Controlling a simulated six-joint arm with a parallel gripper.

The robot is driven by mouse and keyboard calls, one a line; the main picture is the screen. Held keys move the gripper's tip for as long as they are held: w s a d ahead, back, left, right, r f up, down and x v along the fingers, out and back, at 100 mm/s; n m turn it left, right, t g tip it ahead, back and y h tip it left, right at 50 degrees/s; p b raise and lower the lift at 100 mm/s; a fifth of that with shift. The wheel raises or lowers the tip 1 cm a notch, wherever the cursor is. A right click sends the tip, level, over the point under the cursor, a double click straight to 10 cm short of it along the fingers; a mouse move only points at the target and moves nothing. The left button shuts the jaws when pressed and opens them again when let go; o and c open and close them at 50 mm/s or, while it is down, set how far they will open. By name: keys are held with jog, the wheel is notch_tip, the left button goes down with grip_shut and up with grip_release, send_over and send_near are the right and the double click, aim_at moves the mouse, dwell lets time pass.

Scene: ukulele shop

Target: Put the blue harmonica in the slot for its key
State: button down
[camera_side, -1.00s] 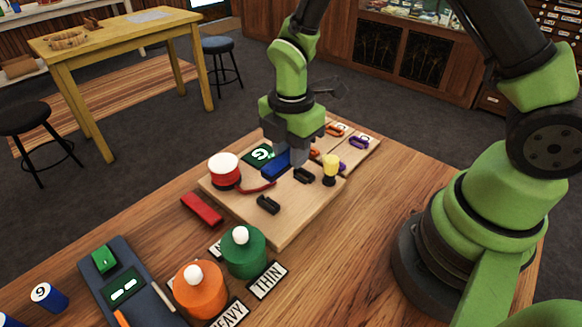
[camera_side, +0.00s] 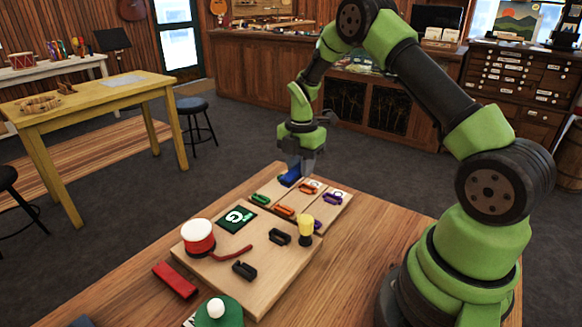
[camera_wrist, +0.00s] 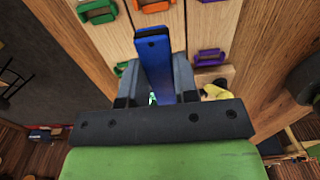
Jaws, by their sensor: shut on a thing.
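My gripper (camera_side: 300,166) is shut on the blue harmonica (camera_side: 289,178) above the far end of the slot boards. In the wrist view, the harmonica (camera_wrist: 153,55) stands out lengthwise between my two fingers (camera_wrist: 156,85). The slots have coloured frames: a green slot (camera_side: 261,199), an orange slot (camera_side: 285,211), another orange slot (camera_side: 309,188) and a purple slot (camera_side: 333,196). A dark green card with a white G (camera_side: 237,219) lies on the near wooden board. I cannot tell whether the harmonica touches the board below it.
The near board (camera_side: 270,285) carries a red-and-white spool (camera_side: 198,238), two black holders (camera_side: 280,237) and a yellow-topped peg (camera_side: 306,225). A red block (camera_side: 174,279) lies left of it. Bare tabletop (camera_side: 365,240) lies to the right.

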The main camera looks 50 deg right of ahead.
aim_at(300, 198)
jog(key=shift+f, duration=2.45)
jog(key=shift+f, duration=0.75)
jog(key=c, duration=0.8)
grip_release()
jog(key=shift+r, duration=0.15)
